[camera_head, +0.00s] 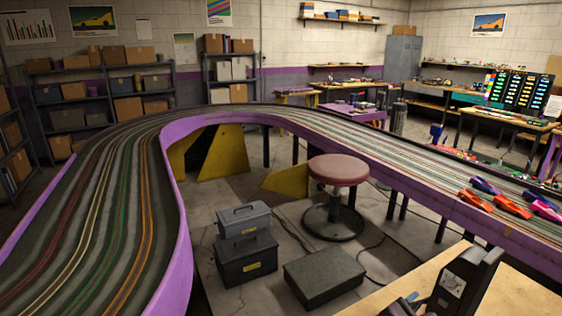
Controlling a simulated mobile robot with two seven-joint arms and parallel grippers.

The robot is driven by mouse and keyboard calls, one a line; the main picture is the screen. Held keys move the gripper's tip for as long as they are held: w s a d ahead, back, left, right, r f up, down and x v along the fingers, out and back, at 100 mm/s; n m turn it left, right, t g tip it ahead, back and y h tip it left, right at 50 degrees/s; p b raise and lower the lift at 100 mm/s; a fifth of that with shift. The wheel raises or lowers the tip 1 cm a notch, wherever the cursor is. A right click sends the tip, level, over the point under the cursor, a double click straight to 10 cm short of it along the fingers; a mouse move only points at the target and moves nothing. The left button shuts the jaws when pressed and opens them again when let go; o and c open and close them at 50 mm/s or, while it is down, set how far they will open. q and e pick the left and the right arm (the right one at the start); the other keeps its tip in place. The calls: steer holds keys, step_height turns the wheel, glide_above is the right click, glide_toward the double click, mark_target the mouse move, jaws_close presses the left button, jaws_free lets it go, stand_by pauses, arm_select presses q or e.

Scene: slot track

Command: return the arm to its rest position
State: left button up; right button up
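I do not make out either of my arms or grippers in the head view. A dark upright device (462,284) with a pale face stands at the lower right, and I cannot tell exactly what it is. Several slot cars are grouped on the track at the right: a red-orange car (474,200), a red car (512,207), a blue car (485,186) and a pink-purple car (546,212). The multi-lane track (110,212) with purple sides curves from the lower left across to the right.
A red-topped stool (338,169), grey toolboxes (246,260) and a dark flat case (323,275) are on the floor inside the curve. A wooden surface (415,280) lies at the lower right. Shelves with boxes (128,108) and workbenches (508,120) line the walls.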

steer(key=w+a+f+m+t+y, duration=0.1)
steer(key=w+a+m+t+y, duration=0.3)
steer(key=m+y, duration=0.3)
steer(key=s+a+f+m+t+y, duration=0.1)
steer(key=s+a+f+m+y, duration=0.1)
steer(key=s+a+m+y, duration=0.35)
steer(key=s+f+m+y, duration=0.1)
steer(key=s+f+m, duration=0.1)
steer(key=s, duration=0.7)
steer(key=s+f+m+g+y, duration=0.1)
steer(key=s+f+m+y, duration=0.1)
steer(key=s, duration=0.8)
step_height(320, 180, down, 2)
steer(key=shift+s+a+m+g, duration=0.15)
steer(key=shift+m+g, duration=0.15)
steer(key=shift+m, duration=0.55)
